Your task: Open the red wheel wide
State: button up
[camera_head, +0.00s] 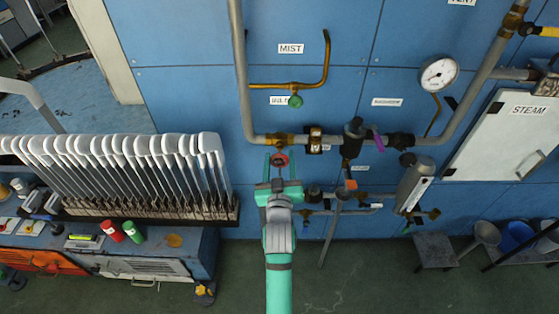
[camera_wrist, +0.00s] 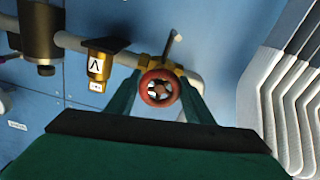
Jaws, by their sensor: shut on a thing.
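The red wheel (camera_head: 279,160) is a small round handwheel on a brass valve of the grey pipe against the blue wall. In the wrist view the red wheel (camera_wrist: 158,87) is a spoked ring near the middle, in front of its brass body (camera_wrist: 176,68). My gripper (camera_head: 278,172) reaches up to it from below in the head view. In the wrist view my gripper's green fingers (camera_wrist: 160,95) lie on both sides of the wheel and are shut on it. The fingertips are partly hidden behind the wheel and valve.
A brass fitting with a white label (camera_wrist: 97,68) sits beside the wheel on the pipe. A rack of grey sock boards (camera_head: 130,170) stands close on the left. A gauge (camera_head: 438,74), a steam panel (camera_head: 505,135) and more pipes are on the right. A green-knobbed tap (camera_head: 295,101) is above.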

jog(key=n, duration=0.5)
jog(key=shift+f+n, duration=0.2)
jog(key=shift+n, duration=0.1)
jog(key=n, duration=0.6)
jog(key=shift+r, duration=0.1)
jog(key=n, duration=0.6)
jog(key=shift+n, duration=0.3)
jog(key=n, duration=0.5)
jog(key=shift+r, duration=0.1)
jog(key=shift+n, duration=0.4)
jog(key=o, duration=1)
jog(key=shift+r, duration=0.1)
jog(key=shift+o, duration=0.2)
jog(key=shift+s+d, duration=0.1)
jog(key=s, duration=1)
jog(key=shift+s, duration=0.35)
